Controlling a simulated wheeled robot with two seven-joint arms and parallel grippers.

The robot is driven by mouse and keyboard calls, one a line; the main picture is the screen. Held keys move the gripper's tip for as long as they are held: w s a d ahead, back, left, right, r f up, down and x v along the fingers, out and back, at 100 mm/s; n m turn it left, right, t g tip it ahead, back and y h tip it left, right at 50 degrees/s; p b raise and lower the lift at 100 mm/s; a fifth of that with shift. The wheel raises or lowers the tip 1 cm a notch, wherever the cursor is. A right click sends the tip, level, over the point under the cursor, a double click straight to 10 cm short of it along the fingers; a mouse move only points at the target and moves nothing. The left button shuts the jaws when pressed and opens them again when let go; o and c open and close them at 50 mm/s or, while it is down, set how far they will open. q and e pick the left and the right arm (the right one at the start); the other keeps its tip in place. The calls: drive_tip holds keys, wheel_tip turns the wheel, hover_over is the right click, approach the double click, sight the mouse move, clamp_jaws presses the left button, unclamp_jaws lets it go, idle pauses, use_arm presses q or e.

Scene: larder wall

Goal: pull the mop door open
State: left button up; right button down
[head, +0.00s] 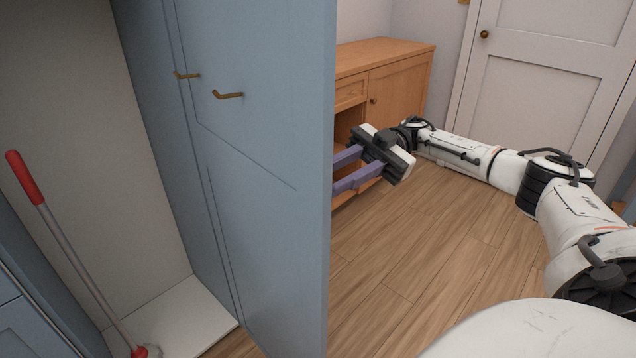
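A tall blue door (265,190) stands swung out from the larder wall, its free edge at the middle of the head view. A brass handle (228,95) sits on its face, with a second brass handle (187,75) to its left. The compartment on the left is open and shows a mop (75,250) with a red grip, leaning upright. My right gripper (346,171) is beyond the door's free edge, its two purple fingers apart. The fingertips are hidden behind the door; I cannot tell whether they touch it. My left gripper is not in view.
A wooden cabinet (400,85) stands behind my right gripper. A white room door (535,90) is at the back right. Wooden floor (440,240) is clear to the right of the blue door. A white base board (185,315) forms the compartment's bottom.

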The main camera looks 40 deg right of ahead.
drive_tip(key=shift+f, duration=0.1)
drive_tip(key=c, duration=1.4)
unclamp_jaws()
drive_tip(key=shift+d, duration=0.1)
drive_tip(key=shift+c, duration=0.2)
wheel_tip(320, 180, up, 10)
drive_tip(key=p, duration=0.1)
